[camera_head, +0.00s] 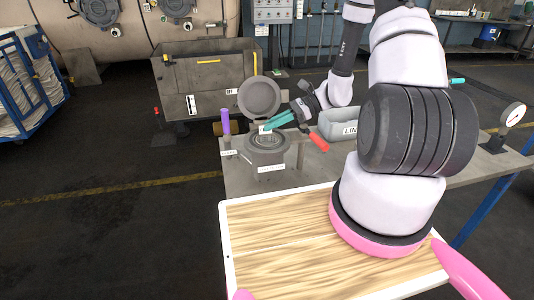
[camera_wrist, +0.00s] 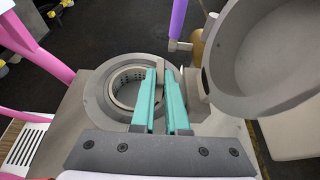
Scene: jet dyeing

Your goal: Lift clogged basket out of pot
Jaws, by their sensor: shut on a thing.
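The round grey pot (camera_head: 265,157) stands on the bench with its lid (camera_head: 260,98) swung up behind it. In the wrist view the pot's rim (camera_wrist: 95,97) surrounds the perforated basket (camera_wrist: 122,95), which sits inside the opening. My gripper (camera_head: 267,127) reaches in from the right above the pot. In the wrist view the teal fingers of my gripper (camera_wrist: 161,72) are closed on a thin grey upright piece, which looks like the basket's handle (camera_wrist: 160,82). The fingers hide part of the basket, so I cannot see its contents clearly.
The open lid (camera_wrist: 270,50) stands close to the right of my fingers. A purple-handled lever (camera_head: 226,122) stands left of the pot. A red handle (camera_head: 319,141) and a grey bin marked LINT (camera_head: 338,124) are to the right. A pressure gauge (camera_head: 513,114) stands at the bench's far right.

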